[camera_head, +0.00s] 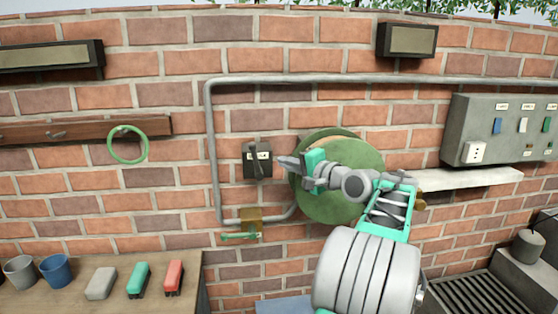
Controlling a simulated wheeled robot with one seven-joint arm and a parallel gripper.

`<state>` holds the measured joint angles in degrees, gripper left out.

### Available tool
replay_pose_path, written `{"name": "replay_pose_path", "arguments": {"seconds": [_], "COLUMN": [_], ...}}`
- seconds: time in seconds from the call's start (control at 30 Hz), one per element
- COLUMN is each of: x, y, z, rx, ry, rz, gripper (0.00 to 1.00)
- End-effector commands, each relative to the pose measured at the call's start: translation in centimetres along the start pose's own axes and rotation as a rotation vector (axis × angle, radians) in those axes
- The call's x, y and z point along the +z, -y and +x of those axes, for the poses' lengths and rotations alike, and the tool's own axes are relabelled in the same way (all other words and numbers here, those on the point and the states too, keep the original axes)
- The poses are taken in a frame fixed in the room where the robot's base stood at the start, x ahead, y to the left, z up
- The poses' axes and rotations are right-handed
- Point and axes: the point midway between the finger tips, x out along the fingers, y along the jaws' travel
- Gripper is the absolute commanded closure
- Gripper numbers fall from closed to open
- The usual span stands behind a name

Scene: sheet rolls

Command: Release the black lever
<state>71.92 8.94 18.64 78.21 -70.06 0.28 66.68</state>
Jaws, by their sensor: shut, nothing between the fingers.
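The black lever (257,156) sits on a dark box (249,172) with a pale label, fixed to the brick wall left of centre. Its handle stands roughly upright. My gripper (281,160) is just right of the lever, its fingertips pointing left toward it. The fingers are shut with nothing between them. I cannot tell whether the fingertips touch the lever or box edge.
A round green disc (348,208) is behind my arm. A grey pipe (211,150) runs around the box to a brass fitting (250,217). A switch panel (500,130) is at right. A bench (80,290) with cups and brushes stands lower left. A green ring (111,145) hangs left.

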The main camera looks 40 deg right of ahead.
Motion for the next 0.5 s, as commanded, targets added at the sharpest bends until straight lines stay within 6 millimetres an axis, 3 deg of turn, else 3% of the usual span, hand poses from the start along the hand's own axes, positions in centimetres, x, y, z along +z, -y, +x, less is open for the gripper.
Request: {"name": "replay_pose_path", "arguments": {"seconds": [0.3,0.5], "x": [0.2,0.1], "y": [0.2,0.1], "z": [6.4,8.4], "rx": [0.0,0.001], "ry": [0.004,0.001], "rz": [0.0,-0.001], "gripper": [1.0,1.0]}}
